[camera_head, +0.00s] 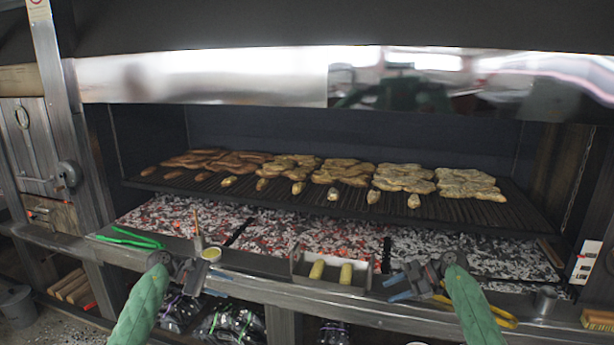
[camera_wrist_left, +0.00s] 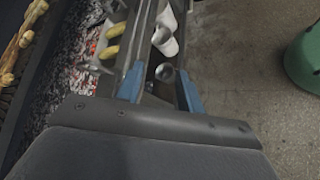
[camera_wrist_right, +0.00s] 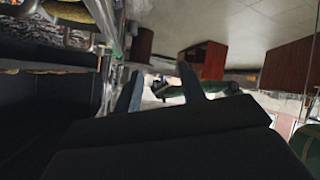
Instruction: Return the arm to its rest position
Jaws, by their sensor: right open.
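My left gripper (camera_head: 212,282) is at the grill's front ledge, left of the small metal tray. In the left wrist view its two blue fingers (camera_wrist_left: 160,90) stand apart with nothing held between them. My right gripper (camera_head: 398,287) is over the same ledge, just right of the tray. In the right wrist view its fingers (camera_wrist_right: 160,88) are apart and empty. Both green arms reach in from the bottom of the head view.
A metal tray (camera_head: 299,266) holding two corn cobs (camera_head: 346,274) sits on the ledge (camera_head: 255,264) between the grippers. Green tongs (camera_head: 130,238), a small yellow-topped cup (camera_head: 211,254) and a metal cup (camera_head: 545,299) are also there. Meat (camera_head: 340,171) and corn lie on the grate (camera_head: 445,212).

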